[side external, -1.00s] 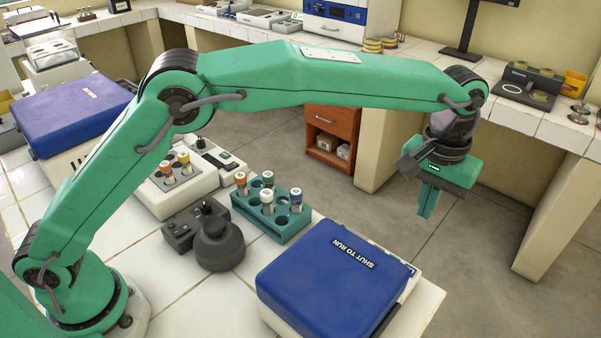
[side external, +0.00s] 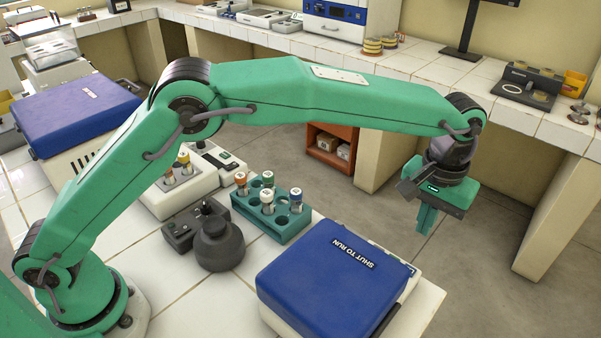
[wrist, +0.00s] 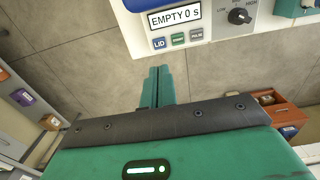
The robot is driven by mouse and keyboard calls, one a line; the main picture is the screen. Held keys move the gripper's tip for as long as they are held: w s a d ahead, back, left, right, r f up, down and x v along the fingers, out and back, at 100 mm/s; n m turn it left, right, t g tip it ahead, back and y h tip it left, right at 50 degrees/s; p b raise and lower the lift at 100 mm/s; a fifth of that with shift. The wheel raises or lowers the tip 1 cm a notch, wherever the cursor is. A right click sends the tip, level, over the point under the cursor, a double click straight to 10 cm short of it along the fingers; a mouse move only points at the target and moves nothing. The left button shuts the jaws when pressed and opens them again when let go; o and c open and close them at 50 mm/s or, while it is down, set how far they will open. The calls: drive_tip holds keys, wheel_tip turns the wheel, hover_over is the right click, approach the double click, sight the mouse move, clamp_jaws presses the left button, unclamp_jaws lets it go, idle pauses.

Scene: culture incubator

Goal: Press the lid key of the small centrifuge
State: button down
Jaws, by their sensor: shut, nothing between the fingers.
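The small centrifuge (side external: 385,323) stands at the table's front end, its blue lid (side external: 325,280) down and marked "SHUT TO RUN". In the wrist view its front panel (wrist: 215,25) shows a display (wrist: 174,17) reading "EMPTY 0 s". The blue lid key (wrist: 158,43), marked "LID", sits below the display's left end, beside a green key (wrist: 178,39) and a grey key (wrist: 196,34). My gripper (side external: 426,220) is shut and empty, out past the table edge to the right of the centrifuge. In the wrist view its fingertips (wrist: 158,72) appear just below the lid key, apart from it.
A teal tube rack (side external: 285,227) and a dark device with a round knob (side external: 219,245) stand left of the centrifuge. Another blue-lidded machine (side external: 70,110) is at the far left. Open floor (side external: 480,260) lies around my gripper.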

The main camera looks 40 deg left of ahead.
wheel_tip(320, 180, down, 11)
drive_tip(key=shift+f, duration=0.1)
idle(0.4)
drive_tip(key=shift+f, duration=0.95)
drive_tip(key=shift+r, duration=0.15)
wheel_tip(320, 180, up, 15)
drive_tip(key=shift+w, duration=0.15)
idle(0.4)
idle(0.5)
